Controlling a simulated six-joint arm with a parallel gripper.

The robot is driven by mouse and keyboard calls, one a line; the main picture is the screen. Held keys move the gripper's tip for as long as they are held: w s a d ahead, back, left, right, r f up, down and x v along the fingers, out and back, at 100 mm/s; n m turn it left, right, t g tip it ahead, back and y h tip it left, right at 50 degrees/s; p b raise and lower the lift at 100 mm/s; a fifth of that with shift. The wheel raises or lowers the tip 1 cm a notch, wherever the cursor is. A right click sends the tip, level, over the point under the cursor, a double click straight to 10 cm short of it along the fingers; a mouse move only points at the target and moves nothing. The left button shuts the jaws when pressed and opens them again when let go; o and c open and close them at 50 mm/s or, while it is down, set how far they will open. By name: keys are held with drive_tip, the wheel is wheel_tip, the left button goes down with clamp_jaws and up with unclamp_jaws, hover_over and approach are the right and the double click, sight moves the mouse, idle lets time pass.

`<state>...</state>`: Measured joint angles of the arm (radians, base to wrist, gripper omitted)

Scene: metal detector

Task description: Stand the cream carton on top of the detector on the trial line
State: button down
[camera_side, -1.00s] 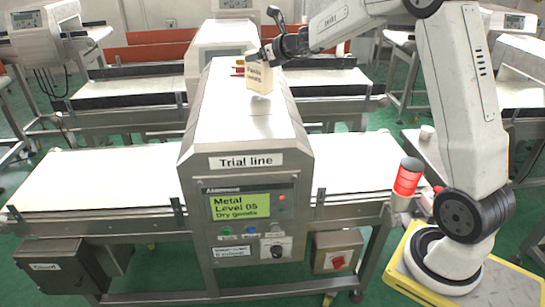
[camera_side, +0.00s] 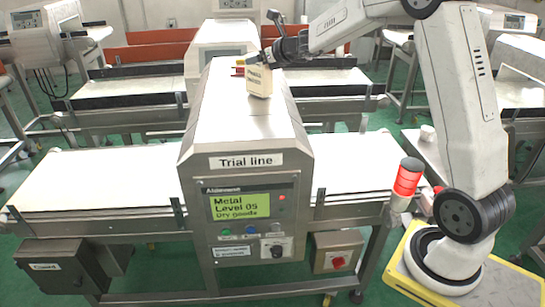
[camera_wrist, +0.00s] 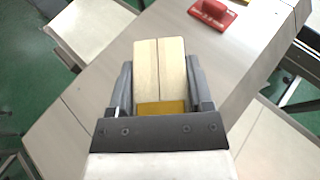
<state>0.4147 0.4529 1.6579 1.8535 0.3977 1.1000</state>
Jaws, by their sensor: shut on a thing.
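The cream carton (camera_side: 259,82) is upright at the top of the Trial line detector (camera_side: 235,125), with dark lettering on its near face. I cannot tell whether its base touches the metal or sits just above it. My gripper (camera_side: 268,57) is shut on the carton from above and behind. In the wrist view the carton (camera_wrist: 160,75) fills the space between my two fingers (camera_wrist: 160,88), with a yellow strip at its near edge. The detector's top (camera_wrist: 90,75) lies beyond it.
A red object (camera_wrist: 212,12) lies on the detector's top, apart from the carton. A red stack light (camera_side: 407,178) stands at the right of the line. White conveyor belts (camera_side: 95,180) run to both sides. Other detectors (camera_side: 222,45) stand behind.

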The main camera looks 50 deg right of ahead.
drive_tip(key=shift+f, duration=0.25)
unclamp_jaws()
drive_tip(key=shift+s, duration=0.1)
drive_tip(key=v, duration=0.7)
drive_tip(key=shift+s+r, duration=0.2)
drive_tip(key=shift+s, duration=0.05)
idle(0.4)
